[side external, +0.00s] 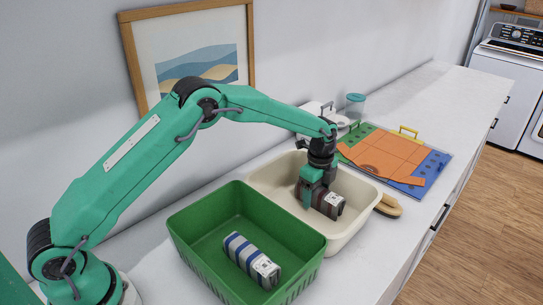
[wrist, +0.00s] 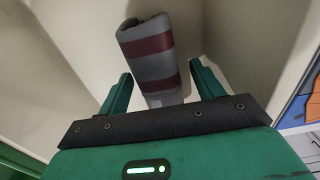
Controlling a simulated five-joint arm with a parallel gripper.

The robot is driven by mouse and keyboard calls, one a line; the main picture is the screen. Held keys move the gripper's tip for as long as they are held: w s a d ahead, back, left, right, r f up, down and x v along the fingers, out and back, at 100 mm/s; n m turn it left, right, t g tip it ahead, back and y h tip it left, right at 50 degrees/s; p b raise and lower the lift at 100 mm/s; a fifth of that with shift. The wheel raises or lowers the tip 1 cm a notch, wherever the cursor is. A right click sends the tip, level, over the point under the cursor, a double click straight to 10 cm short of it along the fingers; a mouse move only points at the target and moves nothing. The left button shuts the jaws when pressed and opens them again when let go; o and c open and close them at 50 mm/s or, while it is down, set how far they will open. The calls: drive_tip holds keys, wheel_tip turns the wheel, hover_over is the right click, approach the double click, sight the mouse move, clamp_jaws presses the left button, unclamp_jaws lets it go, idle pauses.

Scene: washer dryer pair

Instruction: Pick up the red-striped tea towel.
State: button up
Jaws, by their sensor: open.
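The red-striped tea towel (side external: 334,203) is a rolled grey bundle with dark red bands. It lies in the cream basin (side external: 362,222), partly hidden by my gripper in the side view. My gripper (side external: 317,198) is down inside the basin at the towel. In the wrist view, the towel (wrist: 147,45) stretches away from between the two green fingers of my gripper (wrist: 162,78). The fingers are open, one on each side of its near end, with a visible gap at the right finger. I cannot tell whether the left finger touches it.
A green bin (side external: 190,250) stands against the near side of the basin and holds a blue-striped rolled towel (side external: 245,256). A wooden brush (side external: 389,207) lies beside the basin. Beyond are an orange, blue and green board (side external: 385,155) and a teal-lidded jar (side external: 355,105).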

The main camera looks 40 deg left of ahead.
drive_tip(key=shift+c, duration=0.3)
drive_tip(key=c, duration=0.8)
drive_tip(key=shift+r, duration=0.1)
wheel_tip(320, 180, up, 10)
drive_tip(key=shift+f, duration=0.1)
drive_tip(key=shift+s, duration=0.1)
idle(0.4)
drive_tip(key=shift+s+a+r, duration=0.15)
drive_tip(key=shift+s+r, duration=0.8)
drive_tip(key=shift+s, duration=0.35)
drive_tip(key=shift+s+a+r, duration=0.1)
drive_tip(key=shift+s+r, duration=0.9)
drive_tip(key=shift+s, duration=0.3)
drive_tip(key=shift+s+a+r, duration=0.15)
drive_tip(key=shift+s+r, duration=0.8)
drive_tip(key=shift+s, duration=0.35)
